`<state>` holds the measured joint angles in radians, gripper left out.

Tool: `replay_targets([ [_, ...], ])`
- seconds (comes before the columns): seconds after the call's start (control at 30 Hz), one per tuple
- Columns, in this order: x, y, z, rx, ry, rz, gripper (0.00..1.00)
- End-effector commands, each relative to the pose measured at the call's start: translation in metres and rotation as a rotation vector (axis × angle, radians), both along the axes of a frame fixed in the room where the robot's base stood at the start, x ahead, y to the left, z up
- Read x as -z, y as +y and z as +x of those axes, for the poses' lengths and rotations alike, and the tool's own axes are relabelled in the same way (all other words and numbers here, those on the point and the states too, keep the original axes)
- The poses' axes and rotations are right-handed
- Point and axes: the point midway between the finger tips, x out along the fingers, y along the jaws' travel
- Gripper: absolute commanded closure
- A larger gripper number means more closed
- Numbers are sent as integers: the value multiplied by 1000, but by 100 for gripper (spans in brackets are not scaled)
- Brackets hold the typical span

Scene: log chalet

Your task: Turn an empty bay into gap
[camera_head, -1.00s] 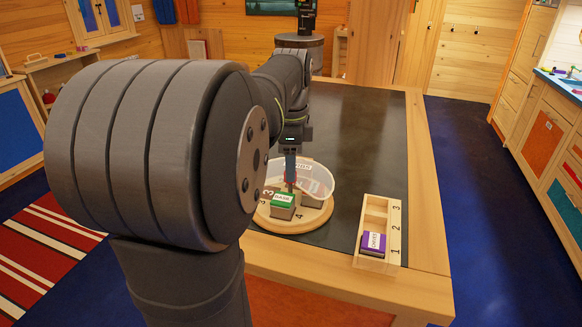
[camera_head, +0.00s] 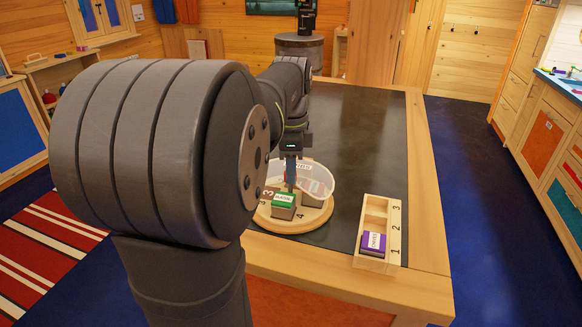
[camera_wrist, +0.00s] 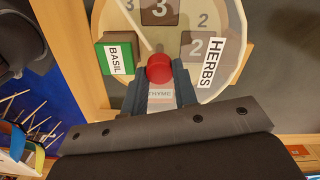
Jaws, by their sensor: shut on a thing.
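A round wooden turntable (camera_head: 284,227) stands near the table's front edge, under a clear cover (camera_head: 322,190) with a HERBS label (camera_wrist: 211,62). My gripper (camera_wrist: 160,75) is shut on the red knob (camera_wrist: 158,68) at the middle. The green BASIL block (camera_head: 284,199) sits on the turntable's near side, apparently outside the cover; the wrist view shows it left of the knob. Dark squares marked 3 (camera_wrist: 160,10) and 2 (camera_wrist: 195,46) look empty under the cover. A THYME label (camera_wrist: 160,93) shows between my fingers; its block is mostly hidden.
A wooden rack (camera_head: 395,222) numbered 1, 2, 3 lies to the right of the turntable. A purple block (camera_head: 374,242) sits in place 1; places 2 and 3 look empty. The dark tabletop (camera_head: 365,130) behind is clear.

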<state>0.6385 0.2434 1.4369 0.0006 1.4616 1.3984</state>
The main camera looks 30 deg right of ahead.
Motion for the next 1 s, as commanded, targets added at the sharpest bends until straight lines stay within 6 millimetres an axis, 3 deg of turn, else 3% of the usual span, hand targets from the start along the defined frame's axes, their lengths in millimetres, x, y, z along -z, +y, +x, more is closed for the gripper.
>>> replay_targets([
  [0.27, 0, 0, 0, -147, -1, -1, 97],
  [1.0, -1, 0, 2, -840, -1, -2, 97],
])
